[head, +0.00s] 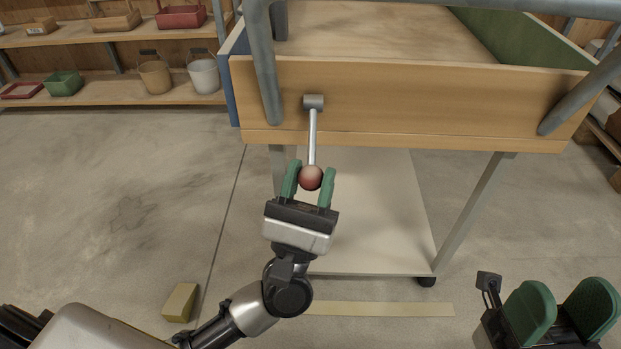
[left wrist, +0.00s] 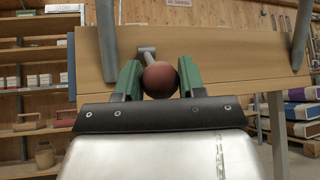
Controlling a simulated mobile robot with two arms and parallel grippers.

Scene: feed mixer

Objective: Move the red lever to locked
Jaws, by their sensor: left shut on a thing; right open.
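The red lever is a grey metal rod (head: 312,135) with a red ball knob (head: 311,177). It hangs downward from a grey pivot block (head: 313,102) on the wooden front panel of the mixer (head: 420,105). My left gripper (head: 309,184) is shut on the red knob, with one green finger on each side of it. In the left wrist view the knob (left wrist: 160,80) sits between the fingers, and the rod behind it is mostly hidden. My right gripper (head: 562,312) is open and empty at the lower right, away from the lever. No locked marking is readable on the panel.
Grey metal tubes (head: 263,65) cross in front of the panel near the lever's left side and at the right. Shelves with buckets (head: 203,74) stand at the back left. A yellow block (head: 180,302) lies on the floor. The floor at left is otherwise mostly clear.

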